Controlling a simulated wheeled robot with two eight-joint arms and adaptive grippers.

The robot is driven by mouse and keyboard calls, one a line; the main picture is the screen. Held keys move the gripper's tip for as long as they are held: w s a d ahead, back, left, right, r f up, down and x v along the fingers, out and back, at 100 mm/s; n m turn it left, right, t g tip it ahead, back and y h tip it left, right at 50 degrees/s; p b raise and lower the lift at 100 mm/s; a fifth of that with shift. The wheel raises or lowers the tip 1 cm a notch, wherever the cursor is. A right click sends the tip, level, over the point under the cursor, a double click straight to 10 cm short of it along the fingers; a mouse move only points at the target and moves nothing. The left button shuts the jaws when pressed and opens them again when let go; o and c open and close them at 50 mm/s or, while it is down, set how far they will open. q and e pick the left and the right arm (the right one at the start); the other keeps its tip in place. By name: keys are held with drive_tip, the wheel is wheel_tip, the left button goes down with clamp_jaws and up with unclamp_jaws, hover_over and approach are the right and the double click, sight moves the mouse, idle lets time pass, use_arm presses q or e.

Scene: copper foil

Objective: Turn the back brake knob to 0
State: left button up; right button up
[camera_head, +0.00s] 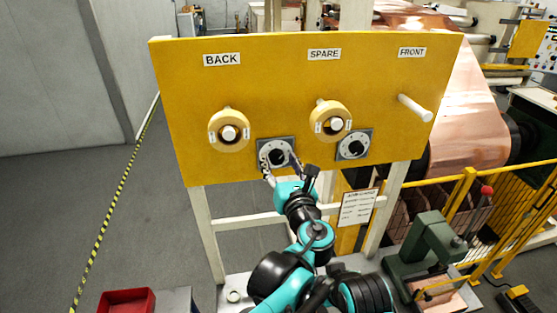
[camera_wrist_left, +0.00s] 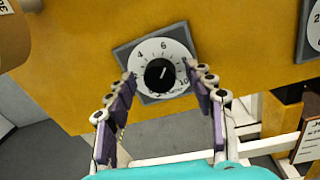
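The back brake knob is a black knob (camera_head: 276,157) on a white numbered dial with a grey square plate, low on the yellow panel below the BACK label (camera_head: 222,59). In the left wrist view the knob (camera_wrist_left: 159,76) has a white mark pointing upward, roughly toward the 6. My left gripper (camera_head: 281,167) is open in front of the dial. In the left wrist view its fingers (camera_wrist_left: 167,98) are spread to either side of the lower dial, with the knob between and beyond them; I see no grip on it. My right gripper is not in view.
A second dial (camera_head: 353,144) sits to the right on the panel (camera_head: 385,70). Rolls of yellow tape (camera_head: 215,141) (camera_head: 317,131) hang on pegs above the dials, and a bare white peg (camera_head: 415,108) sticks out under FRONT. A green press (camera_head: 425,251) stands at lower right.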

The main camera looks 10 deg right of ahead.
use_arm(q)
drive_tip(key=c, duration=1.1)
